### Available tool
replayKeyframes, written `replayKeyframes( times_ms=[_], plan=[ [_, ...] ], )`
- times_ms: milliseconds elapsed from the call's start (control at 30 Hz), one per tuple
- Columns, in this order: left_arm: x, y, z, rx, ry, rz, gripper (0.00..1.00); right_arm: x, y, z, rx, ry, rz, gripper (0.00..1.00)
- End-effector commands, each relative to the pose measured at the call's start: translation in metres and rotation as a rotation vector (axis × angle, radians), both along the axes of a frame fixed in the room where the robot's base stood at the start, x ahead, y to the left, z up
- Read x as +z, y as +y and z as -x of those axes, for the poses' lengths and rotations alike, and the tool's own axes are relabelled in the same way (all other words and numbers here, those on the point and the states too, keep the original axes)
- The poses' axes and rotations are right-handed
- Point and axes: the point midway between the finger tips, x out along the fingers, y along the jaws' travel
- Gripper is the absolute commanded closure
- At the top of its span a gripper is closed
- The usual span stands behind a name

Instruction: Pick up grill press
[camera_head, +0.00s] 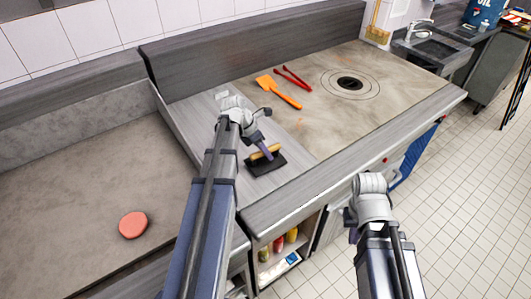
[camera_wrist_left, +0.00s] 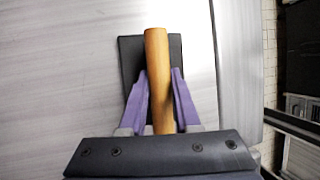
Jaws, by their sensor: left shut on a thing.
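The grill press (camera_head: 267,167) is a dark rectangular plate with a wooden handle, on the grey metal surface beside the griddle. In the left wrist view, its plate (camera_wrist_left: 133,62) lies beneath the wooden handle (camera_wrist_left: 157,75). My left gripper (camera_head: 265,151) is at the handle, with its purple fingers (camera_wrist_left: 160,95) on either side of it, shut on it. I cannot tell whether the plate is clear of the surface. My right gripper (camera_head: 350,214) is over the floor in front of the counter, away from the press; its fingers are mostly hidden.
An orange spatula (camera_head: 279,91) and red tongs (camera_head: 294,78) lie on the counter behind the press. A round red patty (camera_head: 133,225) lies on the left cooking surface (camera_head: 75,200). Bottles (camera_head: 278,244) stand on a shelf below. A sink (camera_head: 430,47) is at the far right.

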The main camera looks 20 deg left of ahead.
Motion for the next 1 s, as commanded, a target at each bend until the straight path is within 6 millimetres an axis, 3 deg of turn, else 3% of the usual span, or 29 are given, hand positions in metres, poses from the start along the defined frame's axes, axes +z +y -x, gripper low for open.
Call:
replayKeyframes(
  times_ms=[600, 800, 1000],
  plan=[
    [0.082, 0.0, 0.0, 0.0, -0.001, 0.002, 1.0, 0.082, 0.0, 0.0, 0.002, 0.0, 0.0, 1.0],
    [0.092, 0.0, 0.0, 0.0, -0.001, 0.002, 1.0, 0.092, 0.0, 0.0, 0.003, 0.0, 0.0, 1.0],
    [0.087, 0.0, 0.0, 0.0, -0.001, 0.002, 1.0, 0.087, 0.0, 0.0, 0.002, 0.0, 0.0, 1.0]
  ],
)
